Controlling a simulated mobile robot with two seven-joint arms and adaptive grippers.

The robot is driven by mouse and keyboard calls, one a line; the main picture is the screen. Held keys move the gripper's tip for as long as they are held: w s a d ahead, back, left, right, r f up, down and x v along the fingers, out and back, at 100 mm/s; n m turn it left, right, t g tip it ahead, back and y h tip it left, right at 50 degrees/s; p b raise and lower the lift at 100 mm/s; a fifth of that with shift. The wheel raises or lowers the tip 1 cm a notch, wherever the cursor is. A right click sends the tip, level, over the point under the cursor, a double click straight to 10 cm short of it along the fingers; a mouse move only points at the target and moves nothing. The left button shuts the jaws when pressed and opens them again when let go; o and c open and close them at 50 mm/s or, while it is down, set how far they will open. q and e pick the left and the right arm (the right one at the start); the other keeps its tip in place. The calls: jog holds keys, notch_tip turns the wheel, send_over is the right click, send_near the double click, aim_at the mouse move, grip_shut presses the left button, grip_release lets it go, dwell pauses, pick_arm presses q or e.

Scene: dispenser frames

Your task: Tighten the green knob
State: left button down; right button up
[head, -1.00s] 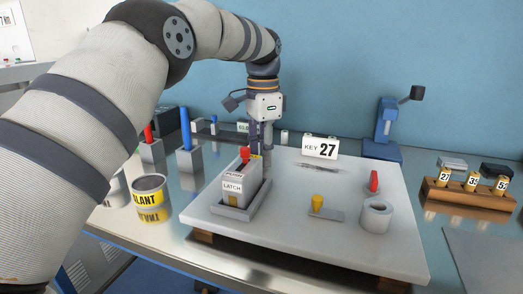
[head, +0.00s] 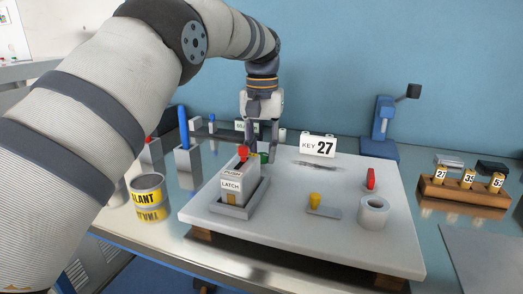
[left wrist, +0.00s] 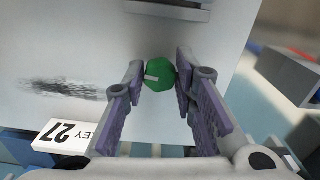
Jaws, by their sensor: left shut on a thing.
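The green knob (left wrist: 160,75) is a faceted cap with a pale mark on its top. In the left wrist view it sits between the two purple-padded fingers of my left gripper (left wrist: 158,82), which is shut on it. In the head view the green knob (head: 264,157) shows just behind the grey latch box, on the white board, with my left gripper (head: 262,154) coming down on it from above. The fingers partly cover the knob there. My right gripper is in neither view.
The latch box (head: 234,188) with a red top stands close in front of the knob. The white board (head: 285,220) also bears a KEY 27 sign (head: 318,147), a yellow knob (head: 315,199), a red handle (head: 371,179) and a white ring (head: 374,212). A sealant can (head: 148,195) stands left.

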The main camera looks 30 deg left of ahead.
aim_at(263, 155)
pick_arm(q)
jog(key=shift+f+n, duration=0.2)
jog(key=shift+n, duration=1.7)
jog(key=c, duration=1.3)
grip_release()
jog(key=shift+r, duration=0.1)
notch_tip(263, 155, up, 7)
jog(key=shift+r, duration=0.2)
